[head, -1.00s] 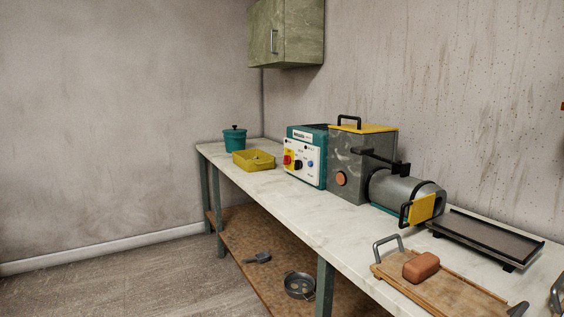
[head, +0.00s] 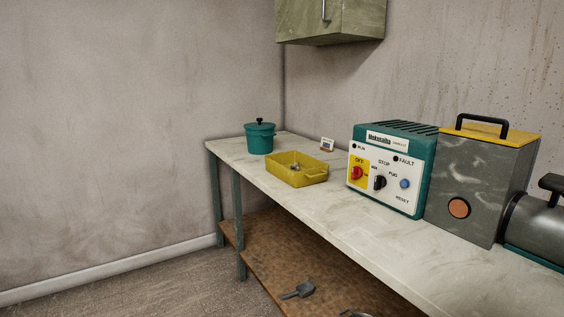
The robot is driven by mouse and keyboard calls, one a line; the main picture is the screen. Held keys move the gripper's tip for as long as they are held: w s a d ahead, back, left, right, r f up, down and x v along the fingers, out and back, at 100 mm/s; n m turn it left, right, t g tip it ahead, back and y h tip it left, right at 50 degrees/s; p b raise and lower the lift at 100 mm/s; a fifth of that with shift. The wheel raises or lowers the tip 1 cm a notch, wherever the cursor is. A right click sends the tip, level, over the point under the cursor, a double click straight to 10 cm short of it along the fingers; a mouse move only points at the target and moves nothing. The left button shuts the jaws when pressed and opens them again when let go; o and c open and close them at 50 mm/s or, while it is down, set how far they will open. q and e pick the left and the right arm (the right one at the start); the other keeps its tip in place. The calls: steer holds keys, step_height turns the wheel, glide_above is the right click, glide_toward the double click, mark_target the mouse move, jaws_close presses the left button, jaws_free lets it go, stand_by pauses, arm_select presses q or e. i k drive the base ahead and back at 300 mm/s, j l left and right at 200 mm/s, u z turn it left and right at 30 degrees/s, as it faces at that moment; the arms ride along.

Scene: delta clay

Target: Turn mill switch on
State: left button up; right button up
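The mill's control box (head: 391,168) is teal with a white front panel and stands on the worktable toward the right in the head view. A red rotary switch (head: 357,174) sits on a yellow plate marked OFF at the panel's left. A black knob (head: 380,182) is beside it near the words STOP and PUG. A blue button (head: 405,184) is at the right, near RESET. The grey mill body (head: 481,185) with a yellow lid stands just right of the box. Neither of my grippers shows in the view.
The pale worktable (head: 330,215) has bare room in front of the box. A yellow tray (head: 310,179), a teal lidded pot (head: 260,139) and a small card (head: 327,144) stand to the left. A grey scoop (head: 299,290) lies on the lower shelf. A green cabinet (head: 345,22) hangs above.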

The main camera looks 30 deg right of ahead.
mark_target(357, 172)
steer(key=i+z, duration=0.2)
steer(key=i, duration=0.3)
steer(key=i+j+z, duration=0.2)
steer(key=i, duration=0.25)
steer(key=i+j+z, duration=0.15)
steer(key=i, duration=0.35)
